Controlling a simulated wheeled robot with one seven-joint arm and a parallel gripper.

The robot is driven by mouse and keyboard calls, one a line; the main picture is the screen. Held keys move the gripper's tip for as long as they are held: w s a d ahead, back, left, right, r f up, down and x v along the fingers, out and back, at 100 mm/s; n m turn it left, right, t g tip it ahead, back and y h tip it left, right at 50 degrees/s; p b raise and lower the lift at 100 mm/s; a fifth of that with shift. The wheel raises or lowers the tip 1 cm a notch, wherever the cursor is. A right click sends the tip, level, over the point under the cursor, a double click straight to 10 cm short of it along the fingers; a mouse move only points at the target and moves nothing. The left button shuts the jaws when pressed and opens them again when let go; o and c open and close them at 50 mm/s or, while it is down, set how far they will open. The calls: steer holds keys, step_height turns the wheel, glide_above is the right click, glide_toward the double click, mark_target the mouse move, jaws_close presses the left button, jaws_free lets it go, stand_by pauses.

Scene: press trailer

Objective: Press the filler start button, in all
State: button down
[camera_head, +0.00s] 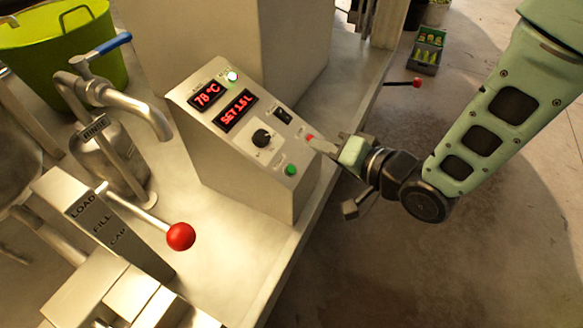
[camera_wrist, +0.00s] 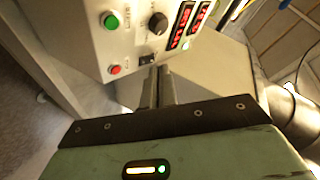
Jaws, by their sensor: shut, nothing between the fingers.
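The filler's sloped control panel (camera_head: 215,125) stands on the metal bench. In the head view it has a green button (camera_head: 291,170) low on its face and a red button (camera_head: 309,137) at its right edge. The labels are too small to read. My gripper (camera_head: 316,145) is shut and empty, its fingertips close to the red button. The wrist view shows the green button (camera_wrist: 111,21) and red button (camera_wrist: 114,69) left of my fingertips (camera_wrist: 158,70), which lie nearest the rocker switch (camera_wrist: 147,59). I cannot tell whether the fingertips touch the panel.
A black knob (camera_head: 261,137), a rocker switch (camera_head: 283,115), a lit green lamp (camera_head: 232,76) and red displays reading 78 °C (camera_head: 207,96) and SET 1.5 L (camera_head: 237,110) share the panel. A red-balled lever (camera_head: 180,236) stands left. Open floor lies right.

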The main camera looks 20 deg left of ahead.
steer(key=a+f+b, duration=0.4)
steer(key=f+b, duration=0.1)
steer(key=f, duration=0.2)
steer(key=shift+w+f+b, duration=0.15)
steer(key=shift+f+b, duration=0.2)
steer(key=shift+f, duration=0.05)
steer(key=shift+a+f, duration=0.1)
stand_by(1.8)
steer(key=shift+a+f+b, duration=0.15)
steer(key=shift+f+b, duration=0.1)
steer(key=shift+b, duration=0.15)
steer(key=shift+a+f+b, duration=0.2)
steer(key=shift+f+b, duration=0.1)
steer(key=shift+f, duration=0.05)
stand_by(0.5)
steer(key=shift+r, duration=0.15)
steer(key=shift+d+r+p, duration=0.4)
steer(key=shift+r+p, duration=0.05)
steer(key=shift+r, duration=0.15)
steer(key=shift+r, duration=0.1)
steer(key=shift+d+r+p, duration=0.4)
steer(key=shift+r+p, duration=0.1)
steer(key=shift+r, duration=0.2)
steer(key=shift+d+r+p, duration=0.35)
steer(key=shift+r+p, duration=0.1)
steer(key=shift+r, duration=0.25)
steer(key=shift+d+r+p, duration=0.4)
steer(key=shift+r+p, duration=0.1)
steer(key=shift+r, duration=0.2)
